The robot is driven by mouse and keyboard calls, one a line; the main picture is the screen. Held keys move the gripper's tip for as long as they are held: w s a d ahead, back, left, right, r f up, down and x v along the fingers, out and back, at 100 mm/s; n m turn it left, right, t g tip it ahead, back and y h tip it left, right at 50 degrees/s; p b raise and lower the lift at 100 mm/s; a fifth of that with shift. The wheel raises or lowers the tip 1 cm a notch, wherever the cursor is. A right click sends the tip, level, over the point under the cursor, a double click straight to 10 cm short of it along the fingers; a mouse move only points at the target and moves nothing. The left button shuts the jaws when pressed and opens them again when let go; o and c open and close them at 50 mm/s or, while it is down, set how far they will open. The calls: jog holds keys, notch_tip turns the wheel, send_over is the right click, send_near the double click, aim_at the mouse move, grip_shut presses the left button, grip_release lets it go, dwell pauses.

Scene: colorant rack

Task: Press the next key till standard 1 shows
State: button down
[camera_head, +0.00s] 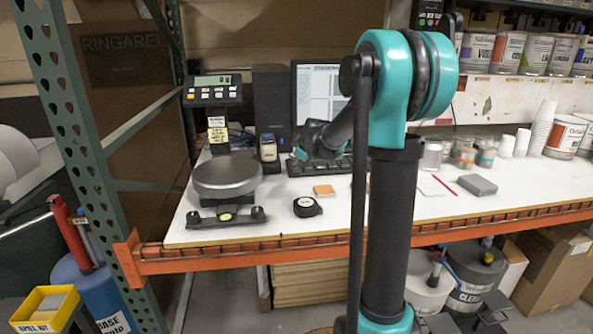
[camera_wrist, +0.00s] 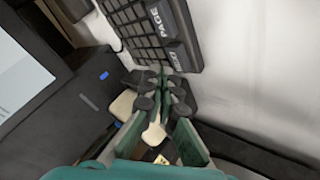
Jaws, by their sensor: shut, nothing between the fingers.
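The black keyboard (camera_head: 318,169) lies on the white bench in front of the monitor (camera_head: 318,88). The monitor's screen shows a bold heading and grey panels, too small to read for which standard is up. In the wrist view the keyboard (camera_wrist: 140,28) shows a large key marked PAGE (camera_wrist: 160,20) and another lettered key (camera_wrist: 178,60) at its end, partly legible. My gripper (camera_wrist: 160,78) is shut and empty, its fingertips close to that end key. I cannot tell whether they touch it. In the head view my arm hides much of the keyboard, and my gripper (camera_head: 299,154) is over its left end.
A scale (camera_head: 226,175) with a display stands left of the keyboard. A handheld device (camera_head: 268,150) and a black tower (camera_head: 271,98) are close by. Cups and paint cans stand at right.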

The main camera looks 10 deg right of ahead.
aim_at(297, 170)
jog(key=shift+f, duration=0.1)
jog(key=shift+f, duration=0.3)
jog(key=shift+f, duration=0.35)
dwell(0.6)
dwell(0.3)
jog(key=shift+r, duration=0.8)
jog(key=shift+r, duration=2.5)
